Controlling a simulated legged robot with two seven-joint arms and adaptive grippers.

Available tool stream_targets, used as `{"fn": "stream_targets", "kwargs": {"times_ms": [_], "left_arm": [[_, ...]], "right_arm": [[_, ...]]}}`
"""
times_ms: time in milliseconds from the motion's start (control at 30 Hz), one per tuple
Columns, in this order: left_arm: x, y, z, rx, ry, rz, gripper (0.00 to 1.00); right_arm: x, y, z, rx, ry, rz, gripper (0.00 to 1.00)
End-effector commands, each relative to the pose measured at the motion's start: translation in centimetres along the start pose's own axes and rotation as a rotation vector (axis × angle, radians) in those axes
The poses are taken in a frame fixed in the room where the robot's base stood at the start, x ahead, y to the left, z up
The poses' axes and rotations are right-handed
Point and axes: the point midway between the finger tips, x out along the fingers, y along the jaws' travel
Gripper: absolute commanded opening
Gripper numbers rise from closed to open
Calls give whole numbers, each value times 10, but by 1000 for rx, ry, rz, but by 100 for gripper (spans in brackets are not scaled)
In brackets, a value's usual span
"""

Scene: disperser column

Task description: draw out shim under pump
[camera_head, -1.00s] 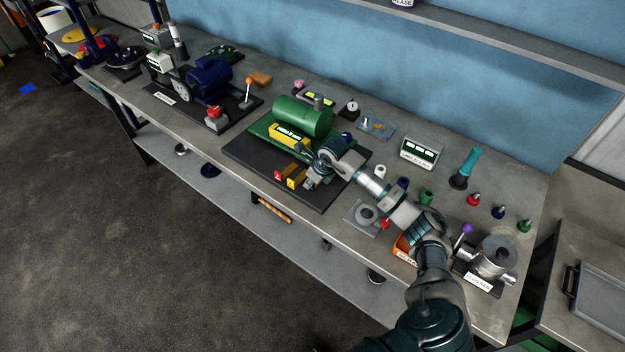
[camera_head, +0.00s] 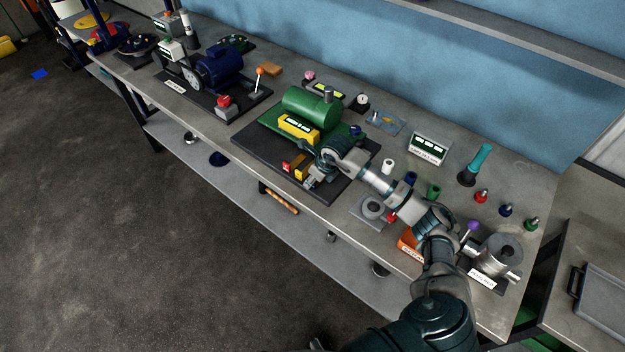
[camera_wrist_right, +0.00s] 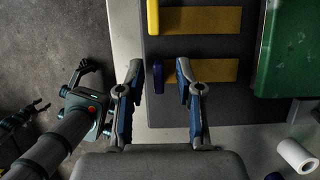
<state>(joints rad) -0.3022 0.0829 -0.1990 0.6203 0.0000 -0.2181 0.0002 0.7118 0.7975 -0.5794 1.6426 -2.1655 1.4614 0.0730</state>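The green pump (camera_head: 312,107) lies on a dark base plate (camera_head: 262,150) on the bench. Flat yellow-brown shims stick out at its front. One has a red tab (camera_head: 286,167) and one a yellow tab (camera_head: 297,174). The right wrist view shows the yellow-tab shim (camera_wrist_right: 200,20) and a blue-tab shim (camera_wrist_right: 215,71). My right gripper (camera_wrist_right: 158,68) is open, its fingers on either side of the blue tab (camera_wrist_right: 158,77), with gaps showing. It also shows in the head view (camera_head: 310,183), hiding the blue tab. My left gripper (camera_wrist_right: 84,70) seems visible beyond the bench edge, its opening unclear.
A blue motor (camera_head: 218,70) with an orange-knobbed lever stands left of the pump. A grey ring (camera_head: 372,207), a white cylinder (camera_head: 388,166) and an orange bin (camera_head: 408,241) are right of the base plate. The floor (camera_head: 90,210) before the bench is clear.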

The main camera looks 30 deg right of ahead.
Motion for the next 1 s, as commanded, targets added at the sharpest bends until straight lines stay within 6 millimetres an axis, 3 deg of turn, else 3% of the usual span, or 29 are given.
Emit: {"fn": "stream_targets", "kwargs": {"times_ms": [300,500,700,1000], "left_arm": [[0,2,-1,0,1,2,51],[0,2,-2,0,1,3,51],[0,2,-2,0,1,3,51],[0,2,-2,0,0,3,51]], "right_arm": [[-66,-2,1,-1,-3,-4,35],[-100,-2,0,0,-1,-1,35],[-112,-1,0,0,1,0,35],[-112,-1,0,0,1,1,35]]}}
